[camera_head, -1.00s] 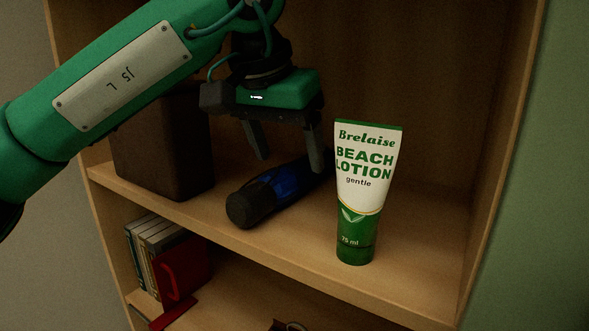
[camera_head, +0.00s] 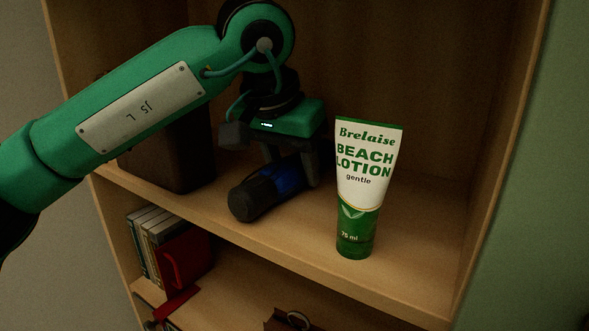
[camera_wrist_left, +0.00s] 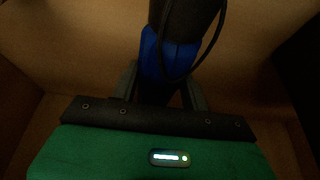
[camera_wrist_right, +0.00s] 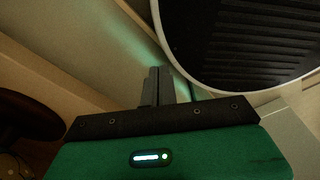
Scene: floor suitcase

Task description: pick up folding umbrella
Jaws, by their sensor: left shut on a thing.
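The folding umbrella (camera_head: 256,194), black with a blue band, lies on the upper shelf with its thick dark end toward the front edge. My left gripper (camera_head: 292,170) comes down over it from above and is shut on its blue part, one finger on each side. In the left wrist view the umbrella's blue band (camera_wrist_left: 168,55) sits between the fingers, with a dark strap loop beside it. It still appears low at the shelf surface; I cannot tell whether it touches. My right gripper (camera_wrist_right: 160,86) shows only in its wrist view, with its fingers together and empty.
A white and green beach lotion tube (camera_head: 367,185) stands upright just right of the umbrella. A dark brown box (camera_head: 168,150) stands to the left. Books (camera_head: 148,243) and a red object (camera_head: 186,258) are on the lower shelf (camera_head: 235,285).

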